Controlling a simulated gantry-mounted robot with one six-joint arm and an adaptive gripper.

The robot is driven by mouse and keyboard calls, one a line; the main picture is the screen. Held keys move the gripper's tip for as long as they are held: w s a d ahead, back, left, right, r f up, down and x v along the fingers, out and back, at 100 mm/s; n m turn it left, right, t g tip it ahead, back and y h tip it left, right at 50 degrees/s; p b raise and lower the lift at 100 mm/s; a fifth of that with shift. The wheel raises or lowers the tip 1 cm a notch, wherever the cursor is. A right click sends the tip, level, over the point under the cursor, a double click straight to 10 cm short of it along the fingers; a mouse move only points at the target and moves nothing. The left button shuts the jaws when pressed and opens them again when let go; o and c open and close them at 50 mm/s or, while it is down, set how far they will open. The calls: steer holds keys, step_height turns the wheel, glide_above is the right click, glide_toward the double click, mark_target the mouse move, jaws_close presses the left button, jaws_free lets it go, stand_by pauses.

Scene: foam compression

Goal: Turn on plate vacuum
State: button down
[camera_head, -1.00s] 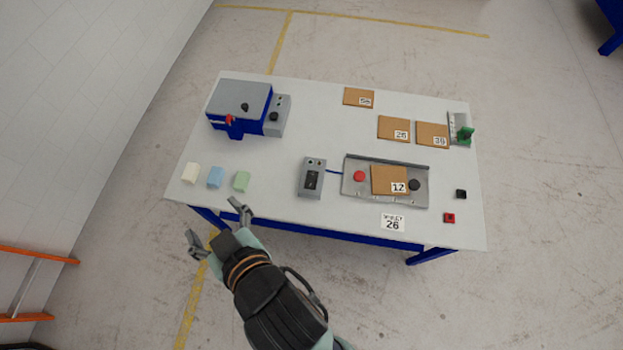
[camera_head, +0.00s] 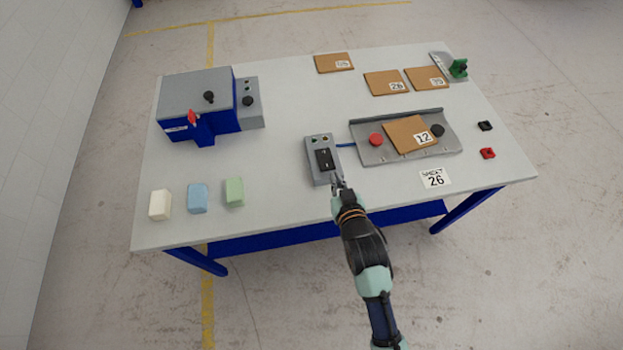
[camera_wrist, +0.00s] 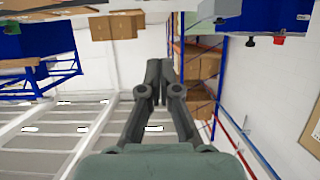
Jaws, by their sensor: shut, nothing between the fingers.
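A grey control box (camera_head: 322,160) with a black rocker switch (camera_head: 325,160) on its top stands near the table's front middle. A blue cable joins it to the grey metal plate fixture (camera_head: 372,158), which has a red knob (camera_head: 376,139), a black knob (camera_head: 437,130) and a brown square labelled 12 (camera_head: 408,134). My gripper (camera_head: 338,180) is shut and empty at the front end of the control box, close to the switch. I cannot tell whether it touches the box. In the wrist view my gripper (camera_wrist: 158,98) shows its fingers together.
A blue and grey machine (camera_head: 205,105) stands at the back left. White (camera_head: 160,204), blue (camera_head: 198,198) and green (camera_head: 234,191) foam blocks lie at the front left. Brown squares lie at the back. A card reading 26 (camera_head: 434,179) lies right of my gripper.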

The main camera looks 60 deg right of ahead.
steer(key=shift+s+d+f, duration=0.25)
steer(key=shift+s+d, duration=0.05)
steer(key=b, duration=0.2)
glide_above(329, 167)
steer(key=a, duration=0.1)
steer(key=f, duration=0.3)
steer(key=shift+s+a+f, duration=0.2)
steer(key=shift+s, duration=0.2)
step_height(329, 167, down, 4)
steer(key=shift+r+b, duration=0.25)
steer(key=shift+b, duration=0.5)
steer(key=shift+w+d+f, duration=0.1)
steer(key=shift+f, duration=0.15)
